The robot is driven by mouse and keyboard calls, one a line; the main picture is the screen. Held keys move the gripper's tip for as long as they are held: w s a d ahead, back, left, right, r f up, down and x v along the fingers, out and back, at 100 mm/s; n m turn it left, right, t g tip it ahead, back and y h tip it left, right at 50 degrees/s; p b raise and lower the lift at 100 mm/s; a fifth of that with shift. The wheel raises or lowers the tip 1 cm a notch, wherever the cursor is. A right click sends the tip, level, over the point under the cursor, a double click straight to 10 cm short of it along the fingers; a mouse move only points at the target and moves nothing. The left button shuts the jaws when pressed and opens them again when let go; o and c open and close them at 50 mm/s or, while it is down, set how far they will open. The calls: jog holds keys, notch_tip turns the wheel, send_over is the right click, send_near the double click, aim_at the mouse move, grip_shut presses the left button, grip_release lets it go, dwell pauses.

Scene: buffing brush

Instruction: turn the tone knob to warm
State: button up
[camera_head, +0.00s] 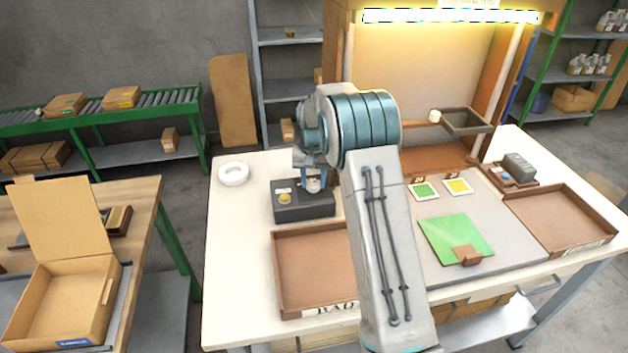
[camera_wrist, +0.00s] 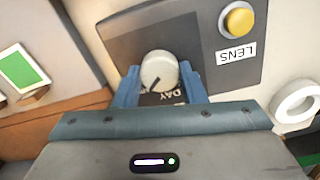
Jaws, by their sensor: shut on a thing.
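The tone knob (camera_wrist: 158,70) is a round, pale knob with a dark pointer line at its lower left in the wrist view. It stands on a dark grey control box (camera_wrist: 205,30). The word DAY shows beside the knob, partly hidden; any other tone labels are hidden. My gripper (camera_wrist: 160,76) is shut on the knob, one blue finger on each side. In the head view my gripper (camera_head: 314,180) is above the right part of the control box (camera_head: 290,212).
A white ring (camera_head: 233,174) lies left of the box. A brown tray (camera_head: 300,275) sits in front of it. A green card (camera_head: 455,238) lies on the grey mat at right.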

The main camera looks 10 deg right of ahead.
aim_at(313, 183)
dwell(0.3)
jog(key=o, duration=1)
notch_tip(313, 183, up, 14)
jog(key=b, duration=0.1)
